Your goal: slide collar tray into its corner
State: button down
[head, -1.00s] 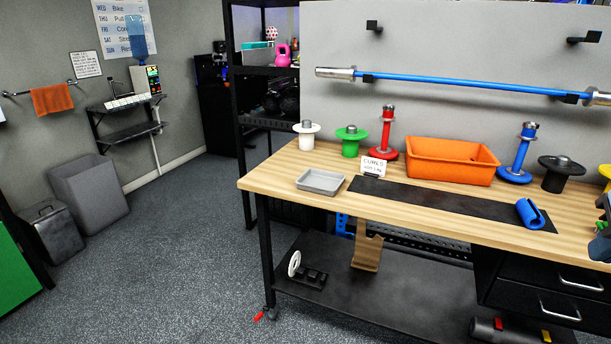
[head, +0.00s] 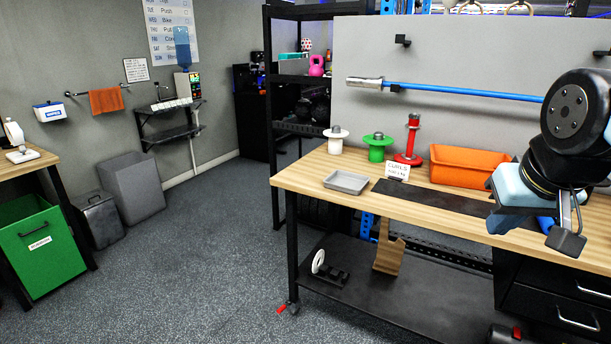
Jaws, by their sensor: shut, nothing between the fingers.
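A shallow grey tray (head: 347,187) lies flat and looks empty on the wooden workbench (head: 310,180), near its left end. Bare wood shows between the tray and the bench's left and front edges. My gripper (head: 566,242) is at the right of the head view, over the right part of the bench and well apart from the tray. Its small dark fingers are shut with nothing between them. My wrist hides the right part of the bench behind it.
White (head: 336,140) and green (head: 377,147) plate stands, a red post (head: 411,140) and an orange bin (head: 466,165) line the back. A small sign (head: 398,171) stands right of the tray, by a black mat (head: 428,196). A blue piece (head: 546,222) is partly hidden.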

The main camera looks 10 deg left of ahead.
aim_at(339, 181)
jog(key=u, duration=0.9)
jog(key=i, duration=1.65)
